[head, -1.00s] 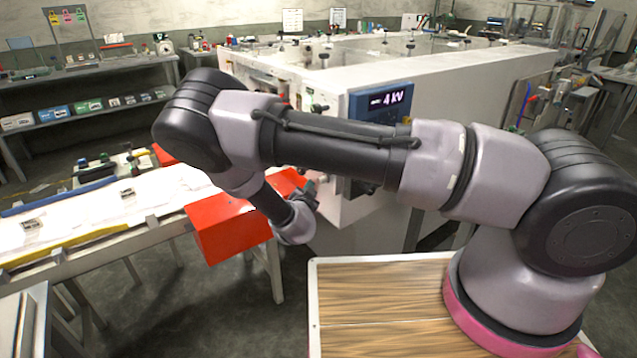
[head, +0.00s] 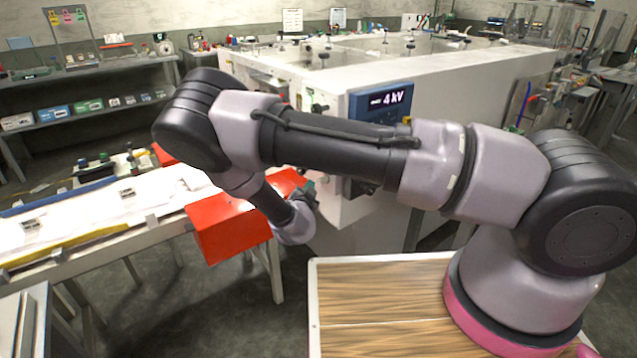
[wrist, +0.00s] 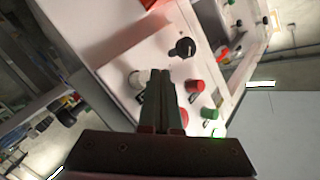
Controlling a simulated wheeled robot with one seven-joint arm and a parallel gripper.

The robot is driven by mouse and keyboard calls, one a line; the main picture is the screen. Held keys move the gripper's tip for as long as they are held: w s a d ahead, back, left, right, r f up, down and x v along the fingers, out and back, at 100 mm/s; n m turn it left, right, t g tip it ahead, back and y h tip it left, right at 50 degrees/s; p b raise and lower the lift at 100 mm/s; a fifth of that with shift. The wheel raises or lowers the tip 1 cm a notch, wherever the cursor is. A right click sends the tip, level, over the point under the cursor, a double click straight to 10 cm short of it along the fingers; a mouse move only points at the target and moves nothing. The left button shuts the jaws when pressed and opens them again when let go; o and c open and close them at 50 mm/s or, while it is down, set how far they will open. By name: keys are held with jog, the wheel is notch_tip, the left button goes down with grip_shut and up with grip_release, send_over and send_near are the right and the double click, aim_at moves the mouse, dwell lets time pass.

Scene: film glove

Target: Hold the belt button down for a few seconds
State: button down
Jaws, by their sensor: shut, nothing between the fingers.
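The wrist view shows a white control panel (wrist: 118,62) with a black knob (wrist: 183,47), a red button (wrist: 195,86), a green button (wrist: 210,113) and a pale round button (wrist: 136,79). My gripper (wrist: 160,73) is shut and empty, its tips over the panel between the pale button and the red one. I cannot tell which control is the belt button, or whether the tips touch anything. Another red part (wrist: 184,118) is partly hidden behind the fingers. In the head view the belt (head: 85,215) lies at left with small dark pieces on it; my arm hides most of the panel.
A red box-shaped cover (head: 228,228) stands at the belt's end, close by my wrist. A large white cabinet (head: 470,90) with a display (head: 381,102) reading 4 kV is behind my arm. Shelves (head: 85,110) stand at back left.

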jog(key=shift+d, duration=0.1)
jog(key=shift+w+d, duration=0.2)
jog(key=shift+d, duration=0.05)
jog(key=shift+w+d, duration=0.25)
jog(key=shift+d, duration=0.1)
dwell(2.1)
jog(key=shift+a, duration=0.1)
dwell(2.0)
jog(key=shift+s+a, duration=0.5)
jog(key=shift+a, duration=0.1)
jog(key=s+a, duration=0.2)
jog(key=a, duration=0.2)
jog(key=shift+s+a, duration=0.1)
jog(key=shift+s, duration=0.3)
